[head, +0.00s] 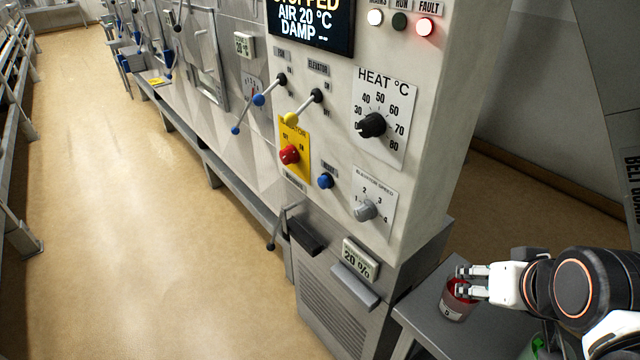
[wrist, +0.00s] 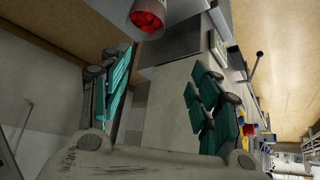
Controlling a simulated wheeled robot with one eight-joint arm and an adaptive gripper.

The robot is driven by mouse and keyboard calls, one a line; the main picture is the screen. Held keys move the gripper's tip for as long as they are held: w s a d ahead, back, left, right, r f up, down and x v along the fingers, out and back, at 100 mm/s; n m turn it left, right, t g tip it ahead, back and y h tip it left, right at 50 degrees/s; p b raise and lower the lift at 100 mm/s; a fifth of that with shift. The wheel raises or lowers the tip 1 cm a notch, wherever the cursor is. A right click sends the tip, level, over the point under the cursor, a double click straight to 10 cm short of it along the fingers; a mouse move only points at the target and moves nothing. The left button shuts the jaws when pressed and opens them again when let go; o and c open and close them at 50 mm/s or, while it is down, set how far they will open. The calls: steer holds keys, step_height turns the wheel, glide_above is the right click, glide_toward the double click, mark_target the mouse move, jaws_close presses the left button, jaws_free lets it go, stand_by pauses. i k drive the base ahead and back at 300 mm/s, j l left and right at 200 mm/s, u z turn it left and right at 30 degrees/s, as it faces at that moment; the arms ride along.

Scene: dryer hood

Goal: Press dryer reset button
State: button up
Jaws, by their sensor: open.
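The blue reset button (head: 325,181) sits on the pale control panel, below a small label and right of the red knob on its yellow plate. My gripper (head: 462,281) is at the lower right in the head view, well right of and below the button, in front of a cup in the picture. In the wrist view my gripper (wrist: 160,95) shows two teal-padded fingers spread apart with nothing between them. The panel runs along the right of the wrist view, too small to pick out the button surely.
The cup of red contents (head: 457,303) stands on a grey side table (head: 428,310); it shows in the wrist view (wrist: 147,17). Near the button are the red knob (head: 289,155), heat dial (head: 372,125), elevator speed dial (head: 365,210) and levers (head: 303,108). The fault lamp (head: 425,27) glows red.

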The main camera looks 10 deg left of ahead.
mark_target(323, 181)
steer(key=k+j+u, duration=0.2)
steer(key=j, duration=0.9)
steer(key=j+u, duration=0.2)
steer(key=j, duration=0.85)
